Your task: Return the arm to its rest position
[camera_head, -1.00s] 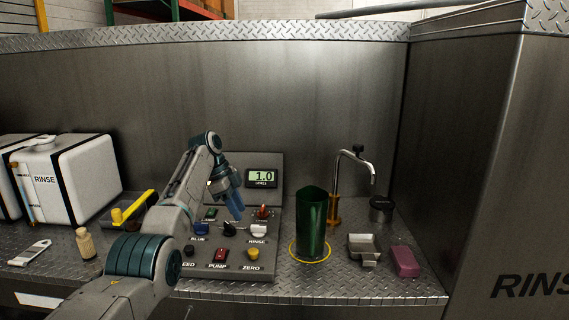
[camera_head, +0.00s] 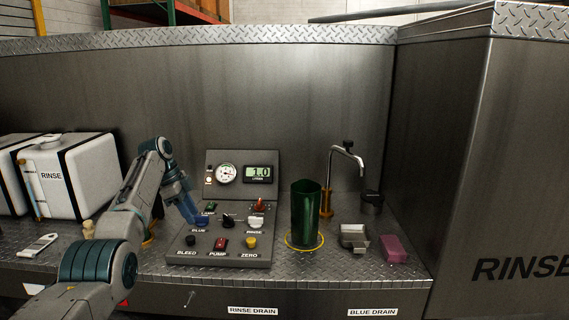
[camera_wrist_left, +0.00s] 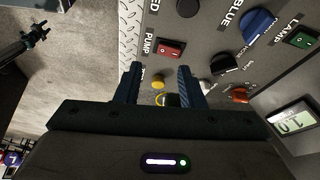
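My left arm comes in from the lower left in the head view. Its gripper (camera_head: 191,212) is over the left part of the grey control panel (camera_head: 240,261), near the BLUE knob. In the left wrist view the two fingers (camera_wrist_left: 158,85) are apart with nothing held between them. Beyond them are the red PUMP switch (camera_wrist_left: 169,49), the yellow ZERO button (camera_wrist_left: 158,82) and the blue knob (camera_wrist_left: 258,24). The display (camera_head: 258,173) reads 1.0, beside a round gauge (camera_head: 226,173). My right gripper is not in view.
A green cylinder (camera_head: 305,212) stands in a yellow ring right of the panel, before a tap (camera_head: 346,150). A grey metal tray (camera_head: 353,237) and pink block (camera_head: 394,249) lie farther right. White RINSE tank (camera_head: 70,180) stands left. A metal wall closes the back.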

